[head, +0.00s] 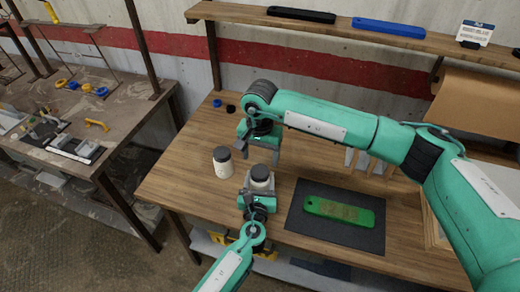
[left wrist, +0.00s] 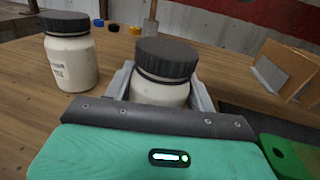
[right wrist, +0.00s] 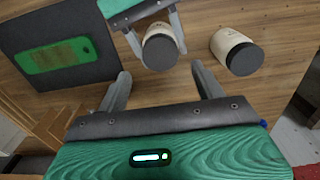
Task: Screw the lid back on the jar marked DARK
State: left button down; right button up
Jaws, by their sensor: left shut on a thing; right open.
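My left gripper (head: 259,196) is shut on a cream jar (left wrist: 160,92), one finger on each side, standing upright at the table. A black ribbed lid (left wrist: 166,58) sits on this jar; I cannot tell how tight it is. My right gripper (right wrist: 161,80) is open and empty, pointing down, above and a little behind the held jar in the head view.
A dark mat (head: 300,228) with a green block (head: 340,210) lies right of the jars. Small blue (head: 217,103) and black (head: 231,108) round pieces lie at the back left. A shelf (head: 340,30) runs above the back. The table's front left is clear.

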aim_at(260, 171)
notch_tip(260, 171, down, 6)
dwell(0.4)
